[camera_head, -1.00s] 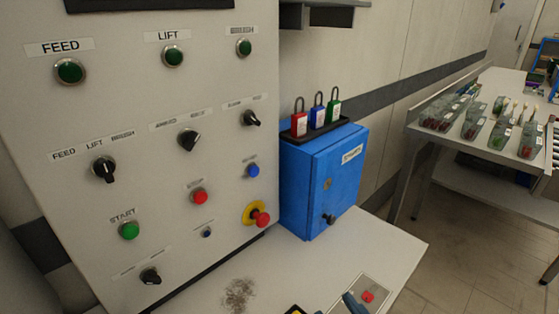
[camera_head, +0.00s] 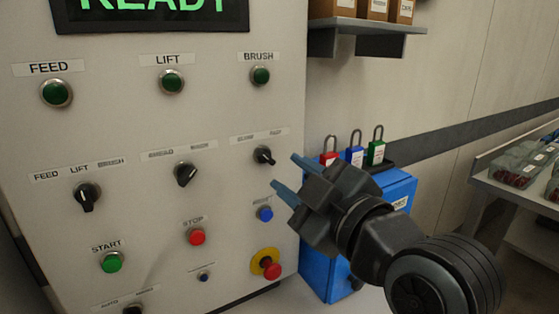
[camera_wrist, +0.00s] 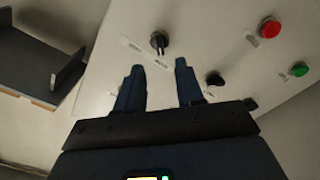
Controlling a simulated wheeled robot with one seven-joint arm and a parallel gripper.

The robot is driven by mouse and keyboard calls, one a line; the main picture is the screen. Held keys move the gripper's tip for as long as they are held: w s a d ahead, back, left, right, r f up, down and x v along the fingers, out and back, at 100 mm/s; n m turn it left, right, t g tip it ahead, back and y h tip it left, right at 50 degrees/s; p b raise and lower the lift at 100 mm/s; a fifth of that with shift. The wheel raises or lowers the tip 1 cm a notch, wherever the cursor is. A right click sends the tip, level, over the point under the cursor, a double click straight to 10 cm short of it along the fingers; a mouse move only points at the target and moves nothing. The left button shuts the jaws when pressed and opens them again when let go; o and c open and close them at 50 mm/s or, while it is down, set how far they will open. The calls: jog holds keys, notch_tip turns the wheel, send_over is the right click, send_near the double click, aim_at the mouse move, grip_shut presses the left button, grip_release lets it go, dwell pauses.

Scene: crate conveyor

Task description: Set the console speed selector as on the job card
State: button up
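The speed selector (camera_head: 263,156) is a small black knob on the console's upper right, under a small label pair that seems to read slow and fast. Its handle looks slanted, but I cannot tell its setting. My gripper (camera_head: 283,171) is open and empty, with its blue fingers just right of the knob and apart from it. In the wrist view a black knob (camera_wrist: 159,42), which looks like the same selector, lies beyond and between the fingertips (camera_wrist: 159,66). I cannot make out a job card.
Close by are a middle selector (camera_head: 186,174), a blue button (camera_head: 265,214), a red stop button (camera_head: 197,237) and a yellow-ringed emergency button (camera_head: 266,264). A blue box (camera_head: 317,273) with padlocks and a shelf (camera_head: 366,27) stand right of the console. The display (camera_head: 150,14) reads READY.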

aim_at(267, 159)
jog(key=x, duration=0.7)
jog(key=shift+p, duration=0.35)
grip_shut()
